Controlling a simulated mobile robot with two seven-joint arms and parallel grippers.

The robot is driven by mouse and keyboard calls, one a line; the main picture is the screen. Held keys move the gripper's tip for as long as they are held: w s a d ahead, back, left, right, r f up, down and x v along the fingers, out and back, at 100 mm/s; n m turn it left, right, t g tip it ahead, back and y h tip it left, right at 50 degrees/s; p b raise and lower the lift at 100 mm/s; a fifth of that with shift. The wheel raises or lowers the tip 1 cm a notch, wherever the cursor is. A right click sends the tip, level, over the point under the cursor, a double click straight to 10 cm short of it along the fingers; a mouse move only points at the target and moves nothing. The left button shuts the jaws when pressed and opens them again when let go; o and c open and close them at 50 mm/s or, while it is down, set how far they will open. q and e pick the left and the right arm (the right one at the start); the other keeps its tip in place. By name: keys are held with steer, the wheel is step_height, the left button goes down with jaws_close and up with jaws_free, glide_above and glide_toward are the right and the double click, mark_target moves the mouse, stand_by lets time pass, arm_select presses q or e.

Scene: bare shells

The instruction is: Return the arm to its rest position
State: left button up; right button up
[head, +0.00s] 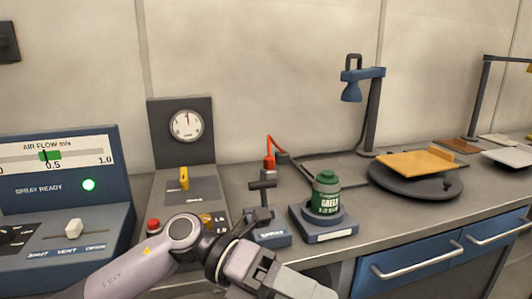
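My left arm (150,268) comes in from the lower left in the head view. Its wrist bends to the right, and the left gripper (275,280) is at the bottom edge, in front of the bench. The picture edge cuts it off, so I cannot see whether its fingers are open or shut. I see nothing held in the visible part. My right arm and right gripper are not in view.
A green can (326,194) stands on a blue-grey base on the bench (390,222). Left of it are a small lever stand (265,212), a gauge panel (186,125) and an air-flow console (60,180). A round turntable (415,188) bears an orange board (418,163).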

arm_select(q)
steer(key=w+a+f+n+t+p, duration=0.1)
steer(key=w+a+f+n+t, duration=0.25)
steer(key=n+t, duration=0.6)
steer(key=w+a+f+n+t+y+p, duration=0.15)
steer(key=a+n+t, duration=0.25)
steer(key=n+t, duration=0.55)
steer(key=w+a+f+n+t+p, duration=0.1)
steer(key=w+a+f+n+t, duration=0.3)
steer(key=n, duration=0.9)
steer(key=s+a+f+n+g+y, duration=0.1)
steer(key=s+a+f+n+y, duration=0.2)
steer(key=f, duration=0.4)
steer(key=s+a+f+n+g+y+p, duration=0.1)
steer(key=s+a+f+n+g+y, duration=0.1)
steer(key=s+a+f+n+y, duration=0.2)
steer(key=s+a+f+n+g+y, duration=0.2)
steer(key=s+a+f+n+y, duration=0.2)
steer(key=s+a+f, duration=0.3)
step_height(320, 180, down, 4)
steer(key=shift+s+r+n, duration=0.1)
steer(key=shift+s+n, duration=0.4)
steer(key=shift+s, duration=0.7)
